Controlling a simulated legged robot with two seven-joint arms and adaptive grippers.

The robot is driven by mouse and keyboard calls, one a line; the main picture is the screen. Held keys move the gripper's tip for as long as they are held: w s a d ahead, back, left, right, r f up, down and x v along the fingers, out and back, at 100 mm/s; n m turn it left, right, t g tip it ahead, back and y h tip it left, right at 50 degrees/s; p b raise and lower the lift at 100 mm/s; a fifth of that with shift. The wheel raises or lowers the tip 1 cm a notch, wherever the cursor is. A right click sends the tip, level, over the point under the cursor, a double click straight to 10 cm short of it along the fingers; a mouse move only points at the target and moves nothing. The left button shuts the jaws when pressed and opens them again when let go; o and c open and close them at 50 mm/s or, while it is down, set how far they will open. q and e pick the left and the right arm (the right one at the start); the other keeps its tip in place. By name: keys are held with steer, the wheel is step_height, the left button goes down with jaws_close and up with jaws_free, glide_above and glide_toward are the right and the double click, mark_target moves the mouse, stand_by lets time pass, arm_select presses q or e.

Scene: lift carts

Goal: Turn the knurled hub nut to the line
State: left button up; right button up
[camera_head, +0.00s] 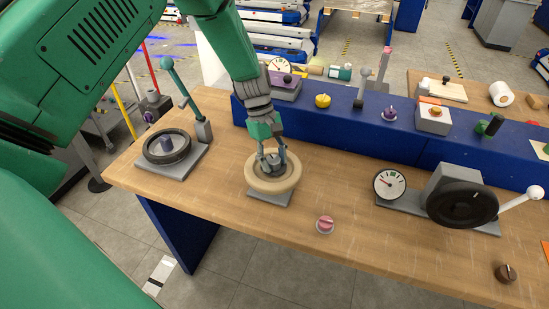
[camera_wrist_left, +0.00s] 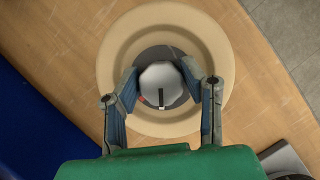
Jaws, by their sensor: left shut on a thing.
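The hub nut (camera_wrist_left: 162,82) is a grey knob at the centre of a cream wheel (camera_head: 259,186) on a grey base plate (camera_head: 268,199). In the left wrist view the nut has a dark line on its top and a small red mark near its lower left edge. The cream wheel also shows there as a ring (camera_wrist_left: 112,68) around a dark disc. My left gripper (camera_head: 272,163) comes down from above. In the left wrist view its two fingers (camera_wrist_left: 160,90) are closed against opposite sides of the nut. The fingers partly hide the nut in the head view. My right gripper is not in view.
A pink knob (camera_head: 325,223) lies in front right. A gauge (camera_head: 389,184) and a black handwheel (camera_head: 462,204) stand farther right. A blue raised shelf (camera_head: 340,124) runs behind.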

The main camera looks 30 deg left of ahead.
arm_select(q)
steer(key=shift+w, duration=0.1)
steer(key=o, duration=1.1)
steer(key=shift+o, duration=0.2)
steer(key=v, duration=1.2)
